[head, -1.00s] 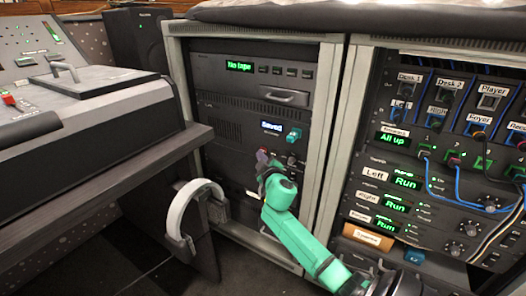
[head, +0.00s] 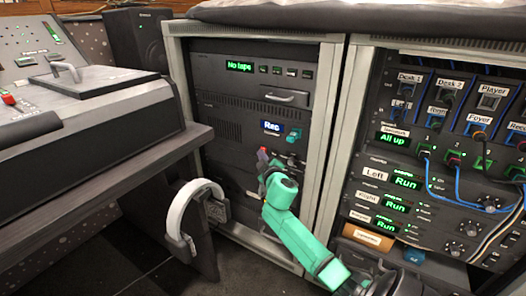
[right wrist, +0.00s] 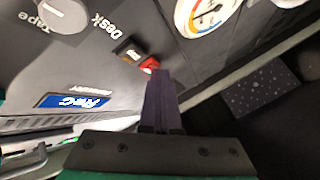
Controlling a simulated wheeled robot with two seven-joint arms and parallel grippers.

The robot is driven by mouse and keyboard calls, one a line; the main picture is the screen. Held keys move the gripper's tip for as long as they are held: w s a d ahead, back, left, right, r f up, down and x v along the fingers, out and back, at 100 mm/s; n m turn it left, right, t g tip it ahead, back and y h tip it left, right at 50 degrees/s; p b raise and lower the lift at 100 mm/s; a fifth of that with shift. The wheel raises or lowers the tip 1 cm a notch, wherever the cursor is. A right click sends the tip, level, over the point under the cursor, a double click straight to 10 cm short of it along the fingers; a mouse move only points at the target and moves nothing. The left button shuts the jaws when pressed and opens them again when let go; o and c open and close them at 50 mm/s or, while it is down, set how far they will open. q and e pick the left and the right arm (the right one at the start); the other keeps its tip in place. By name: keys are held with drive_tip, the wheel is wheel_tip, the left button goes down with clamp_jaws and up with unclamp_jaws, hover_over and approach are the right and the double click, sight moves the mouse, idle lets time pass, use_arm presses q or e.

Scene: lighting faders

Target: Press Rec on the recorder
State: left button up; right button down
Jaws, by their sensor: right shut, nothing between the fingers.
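The recorder (head: 225,130) is the dark unit in the left rack. Its small display (head: 272,127) reads "Rec"; it also shows upside down in the right wrist view (right wrist: 72,101). A red button (right wrist: 149,64) sits beside a pale, amber-edged button (right wrist: 130,50) on the panel. My right gripper (head: 263,160) is shut and empty, in front of the panel below and left of the display. In the right wrist view its fingertips (right wrist: 158,75) are at the red button, partly covering it; whether they touch it I cannot tell. My left gripper is out of view.
A "No tape" unit (head: 240,67) is above. The wrist view shows a Tape/Desk knob (right wrist: 62,14) and a dial gauge (right wrist: 207,14). A patch rack (head: 400,160) with cables stands right. A desk (head: 90,170) with a white curved band (head: 183,212) at its side stands left.

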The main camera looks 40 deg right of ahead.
drive_tip(key=shift+s+a, duration=0.2)
drive_tip(key=shift+a, duration=0.4)
drive_tip(key=a, duration=0.1)
drive_tip(key=s+a, duration=0.1)
drive_tip(key=a, duration=0.2)
drive_tip(key=shift+s+a+p, duration=0.25)
drive_tip(key=shift+a+p, duration=0.1)
drive_tip(key=shift+a, duration=0.05)
idle(0.5)
